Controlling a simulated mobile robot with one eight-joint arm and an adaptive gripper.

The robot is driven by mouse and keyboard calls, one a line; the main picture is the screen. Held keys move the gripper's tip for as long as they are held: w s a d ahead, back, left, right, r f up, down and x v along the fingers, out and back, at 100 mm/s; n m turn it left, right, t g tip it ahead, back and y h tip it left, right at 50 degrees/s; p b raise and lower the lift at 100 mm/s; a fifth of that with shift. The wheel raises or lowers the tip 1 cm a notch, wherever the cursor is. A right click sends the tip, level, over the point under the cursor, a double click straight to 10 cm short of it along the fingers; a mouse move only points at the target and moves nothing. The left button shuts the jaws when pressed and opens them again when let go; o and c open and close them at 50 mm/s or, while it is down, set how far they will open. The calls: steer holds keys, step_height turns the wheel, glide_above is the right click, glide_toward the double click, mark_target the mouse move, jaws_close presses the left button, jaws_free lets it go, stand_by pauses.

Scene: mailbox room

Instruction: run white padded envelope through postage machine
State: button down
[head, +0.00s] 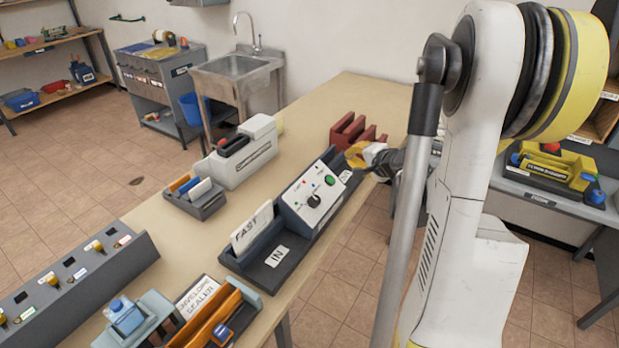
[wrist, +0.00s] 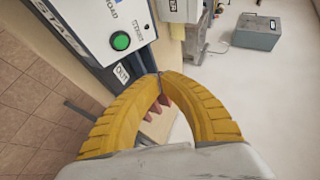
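The postage machine (head: 312,200) is a dark grey unit on the table with a light panel of knobs, lights and a green button; its near end is labelled IN. A white upright panel marked FAST (head: 252,228) stands at the IN end; I cannot tell if it is the padded envelope. No other clear padded envelope shows. My gripper (head: 360,153) is at the far end of the machine, beside the red rack. In the wrist view its yellow fingertips (wrist: 159,76) meet close to the OUT label (wrist: 122,73), with nothing visible between them. The green button (wrist: 121,41) shows there too.
A dark red rack (head: 348,128) stands just beyond my gripper. A white machine (head: 240,155) and a small holder (head: 195,197) are at the back of the table. The envelope sealer (head: 205,305) and a grey switch box (head: 75,285) are at the front. A sink (head: 232,68) stands behind.

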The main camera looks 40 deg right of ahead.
mark_target(330, 180)
steer(key=shift+f, duration=0.15)
steer(key=w+f+b, duration=0.1)
steer(key=f, duration=0.1)
steer(key=w+a+f+b, duration=0.1)
steer(key=f+b, duration=0.1)
steer(key=w+f+b, duration=0.1)
steer(key=f, duration=0.1)
steer(key=shift+w+a+b, duration=0.25)
steer(key=shift+w+b, duration=0.1)
steer(key=shift+w, duration=0.05)
steer(key=shift+w+a+f+b, duration=0.15)
steer(key=shift+w+f+b, duration=0.3)
steer(key=shift+f, duration=0.1)
steer(key=shift+f, duration=0.1)
stand_by(0.9)
steer(key=shift+w+a+f+b, duration=0.1)
steer(key=shift+w+f+b, duration=0.15)
steer(key=shift+b, duration=0.15)
